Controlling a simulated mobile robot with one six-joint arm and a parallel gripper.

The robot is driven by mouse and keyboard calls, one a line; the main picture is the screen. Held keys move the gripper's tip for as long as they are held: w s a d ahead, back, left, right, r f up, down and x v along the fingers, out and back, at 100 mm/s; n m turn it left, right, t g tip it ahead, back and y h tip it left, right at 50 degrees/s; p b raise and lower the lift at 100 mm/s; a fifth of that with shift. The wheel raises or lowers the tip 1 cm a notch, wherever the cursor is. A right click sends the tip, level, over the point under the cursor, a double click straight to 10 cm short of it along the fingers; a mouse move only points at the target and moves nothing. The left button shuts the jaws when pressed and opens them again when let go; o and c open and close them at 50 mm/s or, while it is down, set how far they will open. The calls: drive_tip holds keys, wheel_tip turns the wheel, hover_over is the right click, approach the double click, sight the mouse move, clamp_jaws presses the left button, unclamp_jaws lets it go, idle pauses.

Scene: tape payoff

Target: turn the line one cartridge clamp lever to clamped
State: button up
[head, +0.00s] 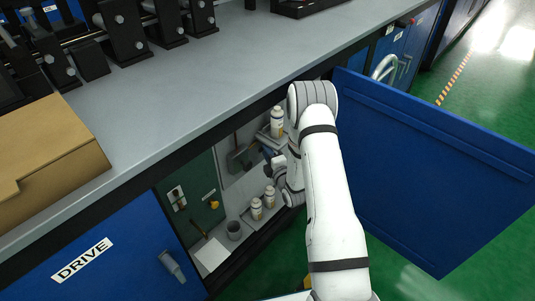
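My white arm reaches into the open cabinet under the grey worktop. My gripper (268,153) is small and dark at the arm's end, inside the cabinet and partly hidden by my own wrist. I cannot tell whether its fingers are open or shut. A dark grey part (240,159) on the cabinet's back wall lies just left of my gripper; I cannot tell whether they touch. No part is clearly readable as the line one cartridge clamp lever.
White bottles (257,208) and a grey cup (234,230) stand on the cabinet's lower shelf; another bottle (277,122) stands higher. The open blue door (440,170) is right of my arm. The DRIVE door (100,255) is shut. A cardboard box (50,155) lies on the worktop (190,95).

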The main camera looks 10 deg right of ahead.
drive_tip(key=shift+w+a, duration=0.1)
drive_tip(key=shift+w, duration=0.25)
clamp_jaws()
